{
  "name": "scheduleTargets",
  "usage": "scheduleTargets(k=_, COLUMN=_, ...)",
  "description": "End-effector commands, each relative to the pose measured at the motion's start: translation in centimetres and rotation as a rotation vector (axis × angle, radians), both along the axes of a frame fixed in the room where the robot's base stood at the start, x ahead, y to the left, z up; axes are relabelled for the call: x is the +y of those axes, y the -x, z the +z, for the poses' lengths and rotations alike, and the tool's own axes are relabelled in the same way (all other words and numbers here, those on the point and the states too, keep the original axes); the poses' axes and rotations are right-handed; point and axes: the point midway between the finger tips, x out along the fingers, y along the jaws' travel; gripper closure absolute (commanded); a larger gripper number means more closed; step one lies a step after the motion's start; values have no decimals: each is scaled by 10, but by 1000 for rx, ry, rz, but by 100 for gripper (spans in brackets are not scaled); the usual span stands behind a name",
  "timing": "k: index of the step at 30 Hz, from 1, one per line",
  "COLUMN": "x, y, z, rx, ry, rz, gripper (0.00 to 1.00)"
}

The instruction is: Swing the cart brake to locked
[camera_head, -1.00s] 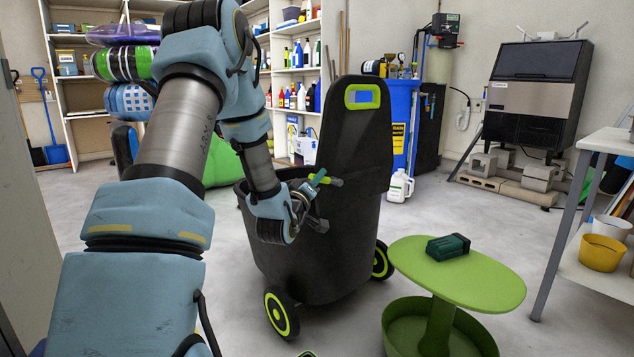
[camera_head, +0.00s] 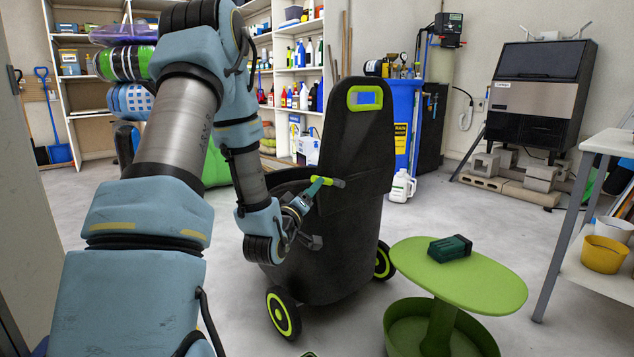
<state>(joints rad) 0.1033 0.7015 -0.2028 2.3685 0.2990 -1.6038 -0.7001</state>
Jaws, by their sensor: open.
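The cart (camera_head: 335,235) is a tall black bin with an upright back panel and green-ringed wheels, standing in the middle of the view. A small lever with a teal body and yellow-green tip (camera_head: 328,182) shows at its front side; it may be the brake, though its mounting is hidden. My gripper (camera_head: 309,216) is open, in front of the cart's front wall and just below the lever tip. One dark finger shows at its lower right. I cannot tell whether it touches the lever or the cart.
A green round-topped stand (camera_head: 480,290) with a dark green box (camera_head: 449,247) is right of the cart. A white jug (camera_head: 402,186) and blue barrel (camera_head: 400,110) stand behind. A white table (camera_head: 608,143) is at the right edge. Floor is clear at left.

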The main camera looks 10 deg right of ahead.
Motion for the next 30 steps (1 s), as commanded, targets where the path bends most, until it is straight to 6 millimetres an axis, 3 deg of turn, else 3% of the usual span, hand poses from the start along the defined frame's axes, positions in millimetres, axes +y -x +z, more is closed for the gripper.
scheduleTargets(k=6, x=20, y=32, z=-6, rx=3, ry=-1, rz=1, gripper=45)
scheduleTargets(k=12, x=27, y=44, z=-8, rx=2, ry=-1, rz=1, gripper=45)
scheduleTargets(k=23, x=27, y=44, z=-9, rx=4, ry=-11, rz=2, gripper=45)
scheduleTargets(k=30, x=39, y=34, z=-29, rx=131, ry=-264, rz=37, gripper=45)
